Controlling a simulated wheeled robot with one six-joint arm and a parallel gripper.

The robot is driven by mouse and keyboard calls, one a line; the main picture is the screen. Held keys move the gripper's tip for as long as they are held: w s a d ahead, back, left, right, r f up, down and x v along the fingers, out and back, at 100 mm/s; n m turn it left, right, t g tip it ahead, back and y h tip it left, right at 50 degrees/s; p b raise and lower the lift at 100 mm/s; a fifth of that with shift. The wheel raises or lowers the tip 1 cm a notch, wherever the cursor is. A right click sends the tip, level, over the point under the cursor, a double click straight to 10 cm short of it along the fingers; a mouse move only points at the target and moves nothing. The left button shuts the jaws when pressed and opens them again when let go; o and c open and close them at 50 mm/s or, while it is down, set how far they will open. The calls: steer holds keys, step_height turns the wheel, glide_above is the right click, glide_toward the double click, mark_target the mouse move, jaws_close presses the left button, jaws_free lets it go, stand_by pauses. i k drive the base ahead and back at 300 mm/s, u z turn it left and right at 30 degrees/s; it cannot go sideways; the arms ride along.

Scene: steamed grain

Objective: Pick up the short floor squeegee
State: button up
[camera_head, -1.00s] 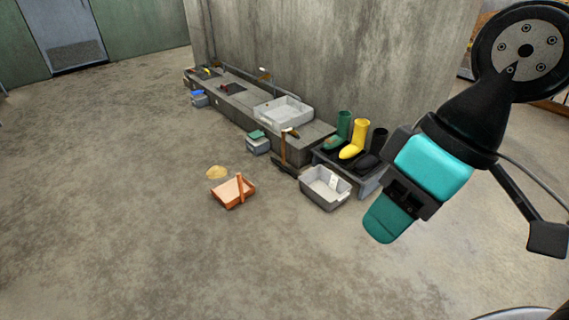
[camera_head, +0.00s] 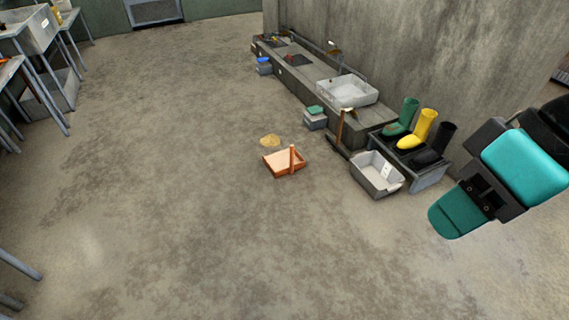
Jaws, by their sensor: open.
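The short floor squeegee appears to be the tool with an upright wooden handle (camera_head: 341,127) and a dark foot on the floor, close to the front of the long concrete bench. Its foot is small in the picture and partly crowded by the grey tub beside it. My gripper (camera_head: 462,212), with teal and black parts, is at the right of the picture, raised in the air. It is open, holds nothing that I can see, and is well apart from the squeegee. Only part of its fingers shows from this side.
A grey tub (camera_head: 369,182) stands just right of the squeegee, before a rack of boots (camera_head: 426,180). Steel tables (camera_head: 54,101) stand at far left. The middle floor is clear.

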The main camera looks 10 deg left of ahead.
mark_target(337, 148)
steer(key=u, duration=0.55)
steer(key=i, duration=1.75)
steer(key=u, duration=0.65)
steer(key=i, duration=3.8)
steer(key=z, duration=0.75)
steer(key=i, duration=0.9)
steer(key=z, duration=1.85)
steer(key=i, duration=1)
steer(key=z, duration=0.65)
